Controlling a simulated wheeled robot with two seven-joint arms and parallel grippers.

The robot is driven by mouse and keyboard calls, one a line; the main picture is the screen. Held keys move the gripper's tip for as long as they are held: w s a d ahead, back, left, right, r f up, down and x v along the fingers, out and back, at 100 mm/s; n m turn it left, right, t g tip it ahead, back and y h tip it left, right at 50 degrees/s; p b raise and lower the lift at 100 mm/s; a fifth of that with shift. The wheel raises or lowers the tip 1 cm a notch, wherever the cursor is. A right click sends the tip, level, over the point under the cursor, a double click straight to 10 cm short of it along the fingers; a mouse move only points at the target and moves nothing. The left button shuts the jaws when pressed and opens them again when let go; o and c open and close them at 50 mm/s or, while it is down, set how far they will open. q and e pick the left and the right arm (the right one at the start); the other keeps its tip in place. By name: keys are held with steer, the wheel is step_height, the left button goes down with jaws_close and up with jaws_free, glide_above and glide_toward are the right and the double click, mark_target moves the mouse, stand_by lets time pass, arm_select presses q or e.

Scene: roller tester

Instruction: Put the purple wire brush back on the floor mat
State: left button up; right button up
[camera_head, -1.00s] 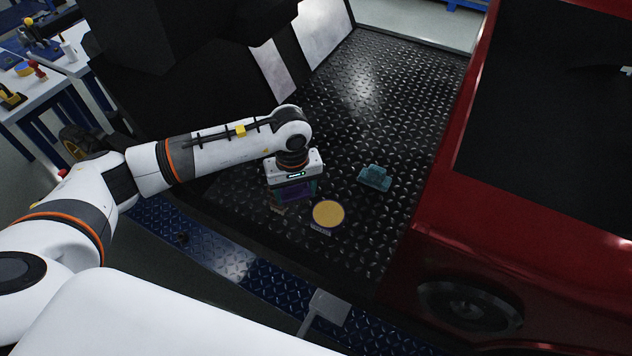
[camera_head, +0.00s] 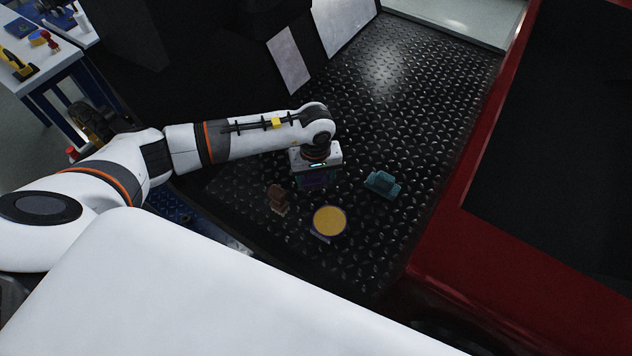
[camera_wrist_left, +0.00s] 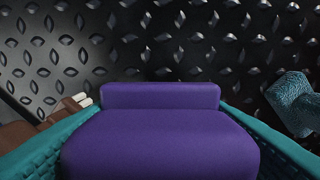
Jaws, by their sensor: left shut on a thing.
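The purple wire brush (camera_wrist_left: 160,135) fills the lower middle of the left wrist view, between the two teal fingers of my left gripper. In the head view my left gripper (camera_head: 315,181) points down over the black diamond-plate floor mat (camera_head: 400,120), with a bit of the purple brush (camera_head: 313,179) showing below its white body. The gripper is shut on the brush. The mat also lies behind the brush in the left wrist view (camera_wrist_left: 170,45). Whether the brush touches the mat cannot be told. My right gripper is in neither view.
A teal brush-like object (camera_head: 382,185) stands on the mat to the right of the gripper. A round yellow-topped thing (camera_head: 329,221) and a brown object (camera_head: 278,198) are nearer. A red car body (camera_head: 450,240) borders the mat at right. Bare mat lies beyond the gripper.

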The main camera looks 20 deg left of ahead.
mark_target(316, 186)
arm_select(q)
steer(key=f, duration=0.2)
steer(key=f+p, duration=0.1)
steer(key=shift+w+f, duration=0.2)
steer(key=shift+f, duration=0.65)
steer(key=o, duration=1)
steer(key=shift+c, duration=0.2)
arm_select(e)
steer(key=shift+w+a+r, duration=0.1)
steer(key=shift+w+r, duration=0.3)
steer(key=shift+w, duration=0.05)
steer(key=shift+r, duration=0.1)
